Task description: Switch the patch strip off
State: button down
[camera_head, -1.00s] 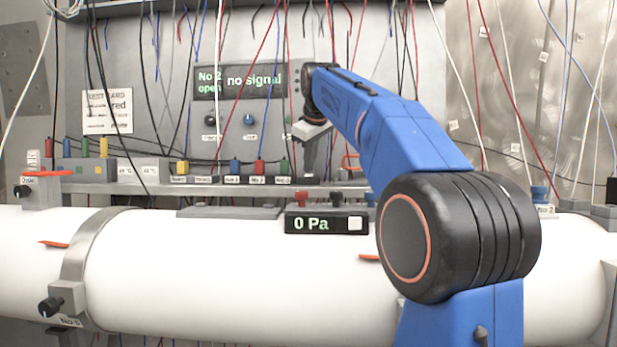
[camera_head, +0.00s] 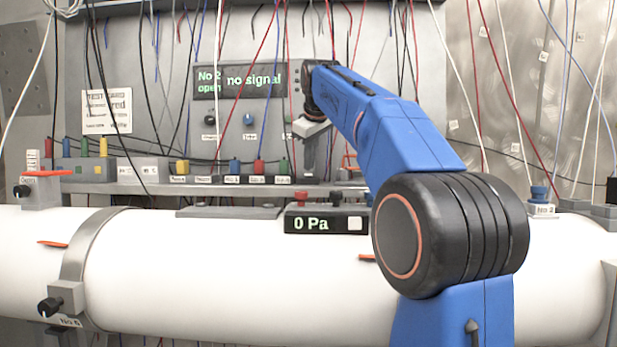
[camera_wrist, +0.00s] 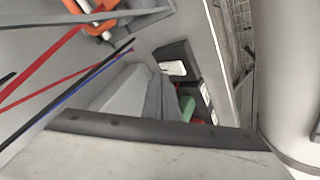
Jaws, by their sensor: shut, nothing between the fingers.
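I take the patch strip to be the row of grey sockets (camera_head: 208,180) along the ledge behind the white pipe, with yellow, blue, red and green plugs; its labels are too blurred to read. My gripper (camera_head: 309,172) points down at the right end of this row, near the green plug (camera_head: 284,167). In the wrist view its grey fingers (camera_wrist: 140,95) are together with nothing between them. A green plug (camera_wrist: 187,108) shows just beyond them. Whether the fingers touch anything is unclear. I cannot make out the strip's switch.
Hanging wires surround my arm. The gauge box reading 0 Pa (camera_head: 311,223) sits in front on the white pipe (camera_head: 200,265). A panel behind shows "No 2 open" and "no signal" (camera_head: 240,80). An orange handle (camera_wrist: 98,27) shows in the wrist view.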

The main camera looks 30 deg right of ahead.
jog(key=shift+w+d+r, duration=0.1)
jog(key=shift+w+r, duration=0.05)
jog(key=shift+r, duration=1.1)
jog(key=shift+w+d+r, duration=0.1)
jog(key=shift+r, duration=1.15)
